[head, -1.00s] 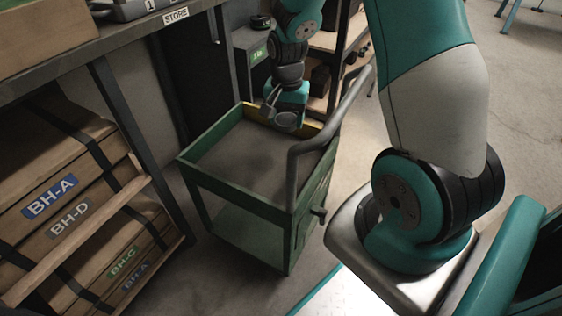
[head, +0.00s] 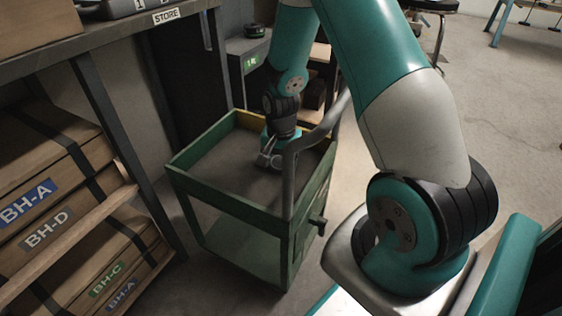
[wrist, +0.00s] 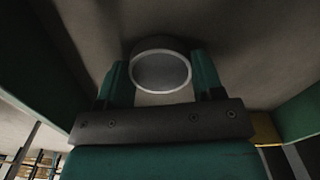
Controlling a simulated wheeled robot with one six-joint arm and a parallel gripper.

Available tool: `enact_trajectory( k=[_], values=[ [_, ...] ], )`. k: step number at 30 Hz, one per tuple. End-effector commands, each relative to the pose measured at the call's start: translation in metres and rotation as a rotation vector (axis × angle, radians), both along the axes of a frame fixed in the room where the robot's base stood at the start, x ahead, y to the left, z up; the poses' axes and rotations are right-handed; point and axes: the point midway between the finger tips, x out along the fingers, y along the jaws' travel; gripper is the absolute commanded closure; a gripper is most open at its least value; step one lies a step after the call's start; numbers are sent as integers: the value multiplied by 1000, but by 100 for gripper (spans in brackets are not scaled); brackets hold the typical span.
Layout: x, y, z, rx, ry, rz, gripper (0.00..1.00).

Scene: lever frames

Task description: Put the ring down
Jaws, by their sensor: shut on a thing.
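The ring (wrist: 160,52) is a short, grey, round band with a pale rim. In the wrist view it sits between the two green fingers of my gripper (wrist: 160,82), which is shut on it. In the head view my gripper (head: 268,159) is low inside the top tray of the green cart (head: 232,200), near the cart's handle. The ring is small and hard to make out there. The tray's grey floor lies close beyond the ring in the wrist view. I cannot tell whether the ring touches it.
The cart's grey handle (head: 290,180) rises right beside my gripper. The left part of the tray is bare. A shelf with boxes labelled BH-A (head: 27,203) and others stands at the left, under a bench marked STORE (head: 166,15). A dark cabinet stands behind the cart.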

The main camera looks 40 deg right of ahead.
Motion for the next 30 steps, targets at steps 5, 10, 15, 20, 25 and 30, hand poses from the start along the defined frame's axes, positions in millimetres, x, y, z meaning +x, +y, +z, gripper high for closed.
enact_trajectory(
  k=[5, 10, 15, 20, 25, 30],
  values=[
    [0, 0, -3, 1, 1, 0, 34],
    [0, 0, -3, 1, 1, 0, 13],
    [0, 0, -2, 0, 0, 0, 13],
    [0, 0, 12, 0, -1, 0, 13],
    [0, 0, 48, 0, -3, 0, 13],
    [0, 0, 86, 0, -1, 0, 13]
  ],
)
